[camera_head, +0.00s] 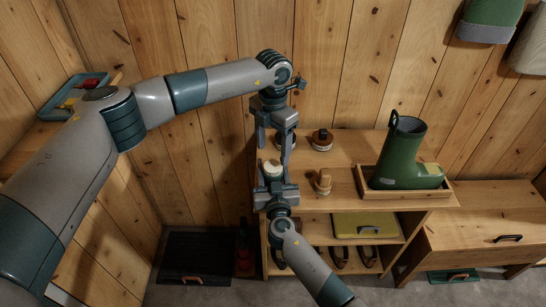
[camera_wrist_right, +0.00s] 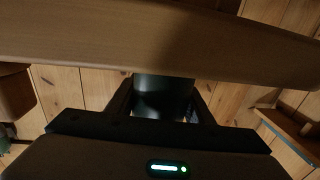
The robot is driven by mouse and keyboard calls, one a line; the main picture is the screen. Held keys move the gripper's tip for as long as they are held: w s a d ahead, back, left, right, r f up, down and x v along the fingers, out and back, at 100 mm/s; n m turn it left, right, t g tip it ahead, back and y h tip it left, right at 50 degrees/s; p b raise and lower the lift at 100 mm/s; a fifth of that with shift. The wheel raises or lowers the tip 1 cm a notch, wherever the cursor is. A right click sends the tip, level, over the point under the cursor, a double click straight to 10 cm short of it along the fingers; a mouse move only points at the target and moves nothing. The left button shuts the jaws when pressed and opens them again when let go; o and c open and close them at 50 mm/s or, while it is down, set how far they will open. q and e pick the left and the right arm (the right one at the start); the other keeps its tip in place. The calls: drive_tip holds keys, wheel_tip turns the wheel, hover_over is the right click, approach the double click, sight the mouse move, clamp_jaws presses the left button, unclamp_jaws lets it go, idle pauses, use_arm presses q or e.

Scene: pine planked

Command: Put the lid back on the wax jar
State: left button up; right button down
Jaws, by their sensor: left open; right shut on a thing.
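My right gripper (camera_head: 274,175), coming up from the bottom, is shut on a small round jar-like thing with a cream top (camera_head: 271,167). In the right wrist view a dark, smooth cylinder (camera_wrist_right: 163,92) sits between the fingers; I take it to be the wax jar. My left gripper (camera_head: 274,144) points down just above it, open. Nothing clear shows between its fingers. A round thing on the bench (camera_head: 285,143) is mostly hidden behind the left gripper; I cannot tell whether it is the lid.
The wooden bench (camera_head: 350,147) carries a small dark-topped item (camera_head: 322,139), a wooden-handled brush (camera_head: 323,181) and a green boot (camera_head: 402,155) in a wooden tray (camera_head: 425,191). Shelves below hold a yellow-green case (camera_head: 365,225). A plank wall stands close behind.

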use_arm(q)
wheel_tip(320, 180, up, 6)
drive_tip(key=shift+r, duration=0.25)
use_arm(e)
drive_tip(key=c, duration=0.8)
unclamp_jaws()
drive_tip(key=shift+s, duration=0.1)
use_arm(q)
wheel_tip(320, 180, down, 4)
drive_tip(key=b, duration=0.3)
drive_tip(key=shift+r+b, duration=0.1)
drive_tip(key=shift+b, duration=0.25)
use_arm(e)
drive_tip(key=s+d, duration=0.2)
drive_tip(key=s, duration=1.5)
